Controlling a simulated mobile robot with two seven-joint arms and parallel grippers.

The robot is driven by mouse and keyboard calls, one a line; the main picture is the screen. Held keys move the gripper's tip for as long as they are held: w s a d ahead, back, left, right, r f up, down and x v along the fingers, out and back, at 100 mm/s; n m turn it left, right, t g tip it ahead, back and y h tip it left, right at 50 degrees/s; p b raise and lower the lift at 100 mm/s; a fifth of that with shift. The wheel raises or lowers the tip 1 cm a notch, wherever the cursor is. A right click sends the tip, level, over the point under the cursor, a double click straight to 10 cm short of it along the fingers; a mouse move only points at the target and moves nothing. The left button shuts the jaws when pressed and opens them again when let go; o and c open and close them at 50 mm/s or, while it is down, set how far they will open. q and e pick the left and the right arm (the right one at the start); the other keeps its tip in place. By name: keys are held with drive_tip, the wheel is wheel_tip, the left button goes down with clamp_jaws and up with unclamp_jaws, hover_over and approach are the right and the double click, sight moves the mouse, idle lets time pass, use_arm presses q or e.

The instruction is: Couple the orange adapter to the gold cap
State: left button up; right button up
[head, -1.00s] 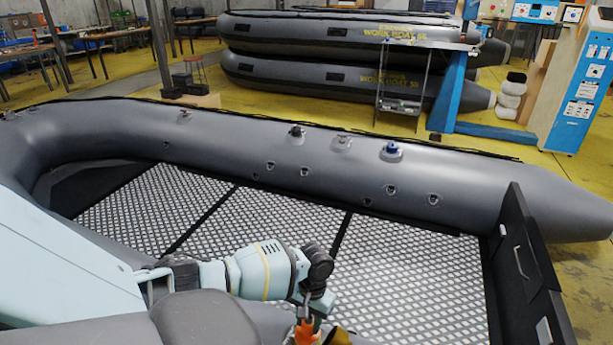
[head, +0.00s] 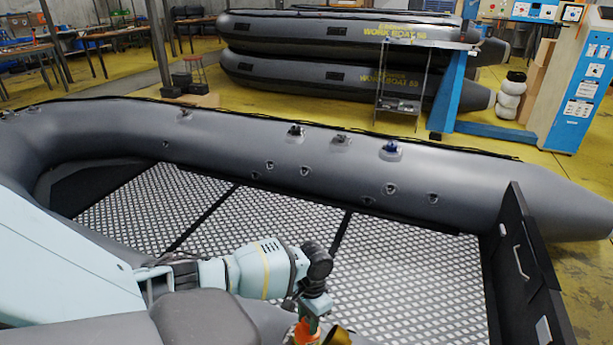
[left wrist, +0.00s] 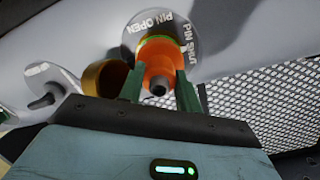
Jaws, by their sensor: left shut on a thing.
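The orange adapter (left wrist: 159,72) is between the green fingers of my left gripper (left wrist: 160,90), which is shut on it. In the left wrist view it lies over a round grey plate marked PIN OPEN and PIN SHUT (left wrist: 186,32). A bright green ring shows around its far part, and a dark nozzle points toward the camera. The gold cap (left wrist: 106,79) is just left of the left finger, its hollow side partly visible. In the head view the adapter (head: 304,334) and cap (head: 338,336) show side by side at the bottom edge, cut off. My right gripper is not in view.
A second grey plate with a dark lever (left wrist: 42,98) is at left in the left wrist view. The boat's far grey tube (head: 330,165) carries several valves. The patterned floor (head: 410,270) is clear. A dark transom board (head: 520,255) stands at right.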

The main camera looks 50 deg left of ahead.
use_arm(q)
drive_tip(key=o, duration=1.1)
drive_tip(key=r, duration=0.2)
drive_tip(key=w+r+p, duration=0.1)
drive_tip(key=r, duration=0.4)
drive_tip(key=shift+w+a+r, duration=0.15)
drive_tip(key=shift+a+r, duration=0.2)
